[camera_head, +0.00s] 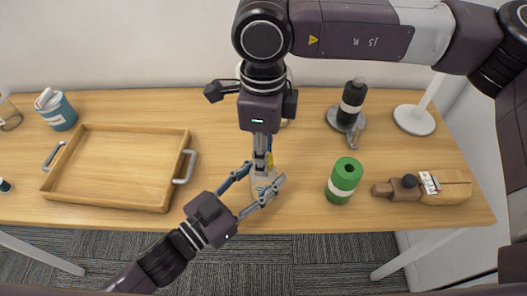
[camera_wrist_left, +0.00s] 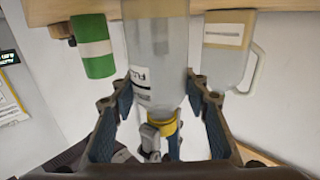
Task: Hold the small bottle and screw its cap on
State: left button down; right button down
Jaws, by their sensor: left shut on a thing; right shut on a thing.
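The small bottle (camera_head: 262,187) is pale and stands near the table's front edge, mostly covered by my grippers in the head view. In the left wrist view the bottle (camera_wrist_left: 158,60) is translucent with a printed label. My left gripper (camera_head: 260,190) is shut on the bottle from the front left. The yellow cap (camera_wrist_left: 163,128) is at the bottle's neck in the wrist view; I cannot tell how far it is threaded. My right gripper (camera_head: 263,165) reaches down from above and is shut on the cap, in line with the bottle.
A wooden tray (camera_head: 78,128) with metal handles is at left, with a blue cup (camera_head: 60,114) behind it. A green can (camera_head: 343,182) and a wooden-bodied tool (camera_head: 445,187) are at right. A black bottle (camera_head: 352,100) stands farther back. A handled jug (camera_wrist_left: 228,55) is close beside the bottle.

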jog(key=m, duration=0.7)
jog(key=c, duration=1.4)
grip_release()
notch_tip(320, 180, up, 12)
pick_arm(q)
jog(key=c, duration=1)
grip_release()
jog(key=shift+c, duration=0.2)
jog(key=shift+s+a, duration=0.1)
